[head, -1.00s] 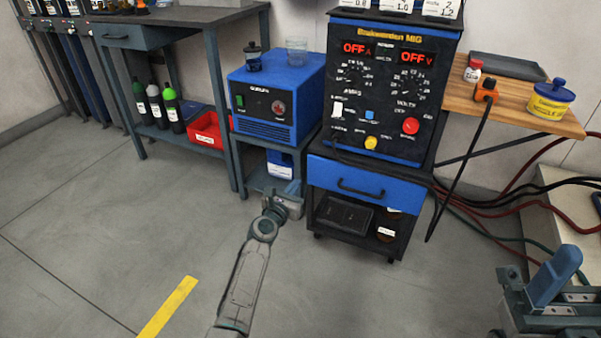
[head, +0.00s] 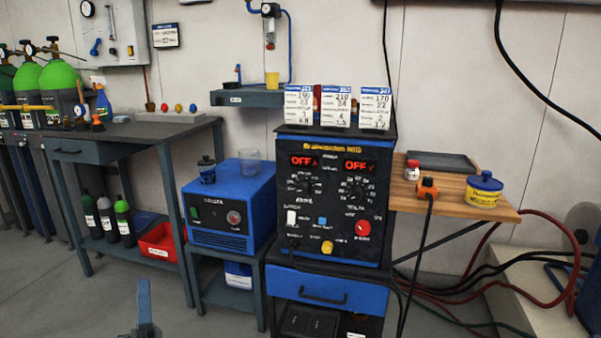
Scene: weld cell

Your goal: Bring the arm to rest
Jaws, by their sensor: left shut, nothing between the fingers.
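My left gripper (head: 144,302) shows at the bottom left edge of the head view, over the grey floor. Its blue fingers point up in the picture, shut with nothing seen between them. Most of my left arm is below the picture edge. The gripper appears clear of the furniture around it. My right gripper is not in view.
A welding machine (head: 334,200) with both displays reading OFF stands on a blue-drawered cart (head: 326,288). A blue cooler box (head: 229,210) stands to its left, and a grey workbench (head: 132,132) further left. Cables (head: 470,292) run at the right. Floor (head: 60,300) is open at lower left.

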